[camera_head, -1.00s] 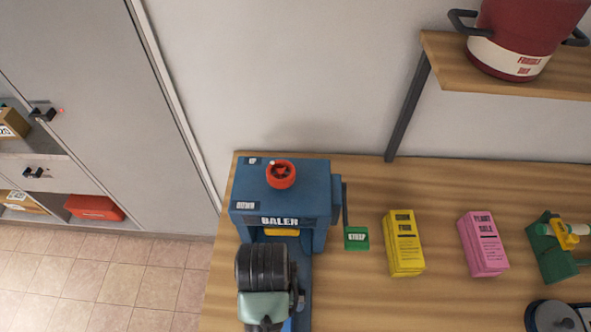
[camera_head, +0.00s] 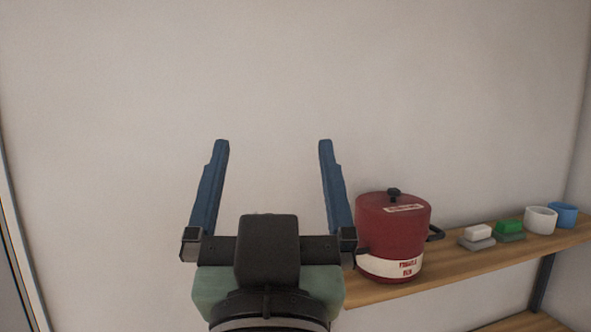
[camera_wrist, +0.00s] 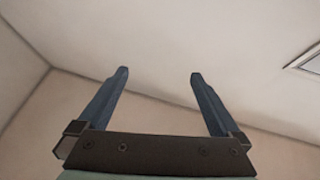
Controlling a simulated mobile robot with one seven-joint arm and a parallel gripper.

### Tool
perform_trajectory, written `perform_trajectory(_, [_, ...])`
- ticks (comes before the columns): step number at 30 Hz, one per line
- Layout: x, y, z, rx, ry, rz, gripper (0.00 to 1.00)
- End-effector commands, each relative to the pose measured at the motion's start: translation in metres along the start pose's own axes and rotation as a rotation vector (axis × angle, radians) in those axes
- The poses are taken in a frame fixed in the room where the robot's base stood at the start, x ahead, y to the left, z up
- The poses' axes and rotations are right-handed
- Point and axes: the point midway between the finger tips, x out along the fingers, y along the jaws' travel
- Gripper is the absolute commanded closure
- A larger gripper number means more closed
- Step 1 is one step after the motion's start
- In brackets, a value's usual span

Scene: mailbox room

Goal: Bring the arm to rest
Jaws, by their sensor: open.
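My gripper (camera_head: 272,148) is raised in front of the bare wall in the head view. Its two blue fingers stand wide apart and point upward, with nothing between them. In the wrist view my gripper (camera_wrist: 158,75) is also open and empty, facing the upper wall and what looks like the ceiling. The gripper is to the left of a red lidded pot (camera_head: 393,225), and its right side overlaps the pot's left edge in the picture.
The pot stands on a wooden shelf (camera_head: 450,262). Farther right on it are a white block (camera_head: 478,232), a green block (camera_head: 509,228), a white cup (camera_head: 541,220) and a blue cup (camera_head: 563,214). The wall area around the fingers is clear. A light-coloured panel (camera_wrist: 308,60) shows at the upper right of the wrist view.

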Motion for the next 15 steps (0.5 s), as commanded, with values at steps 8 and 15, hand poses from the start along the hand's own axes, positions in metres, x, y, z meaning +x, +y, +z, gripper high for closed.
perform_trajectory(8, [-0.017,0.016,-0.095,-0.041,0.296,0.034,0.00])
perform_trajectory(15, [-0.017,0.016,-0.096,-0.041,0.297,0.033,0.00])
